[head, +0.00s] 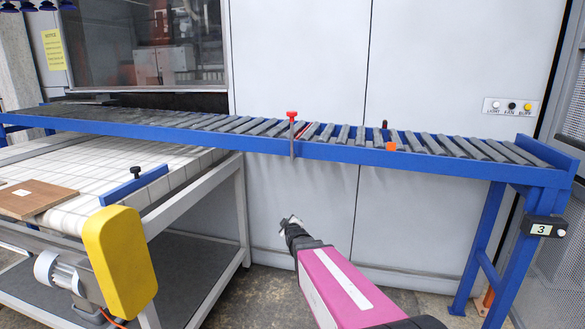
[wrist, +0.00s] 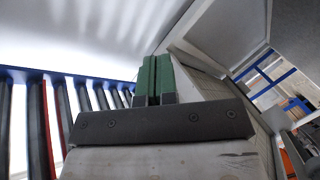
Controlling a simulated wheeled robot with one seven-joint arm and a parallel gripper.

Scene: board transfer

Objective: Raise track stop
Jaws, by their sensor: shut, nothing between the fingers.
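The track stop (head: 292,136) looks like an upright grey bar with a red knob on top, at the front rail of the blue roller track (head: 340,153) in the head view. Part of the bar runs down over the outside of the rail. My gripper (head: 290,220) is in front of the track, below the rail and the stop, and apart from both. In the wrist view the green finger pads (wrist: 157,78) are pressed together with nothing between them. I cannot make out the stop in the wrist view.
An orange block (head: 390,146) sits on the front rail right of the stop. A white belt conveyor (head: 110,160) with a brown board (head: 32,199) stands lower left, with a yellow guard (head: 119,262) at its end. A numbered box (head: 545,226) hangs on the right leg. Floor below the track is clear.

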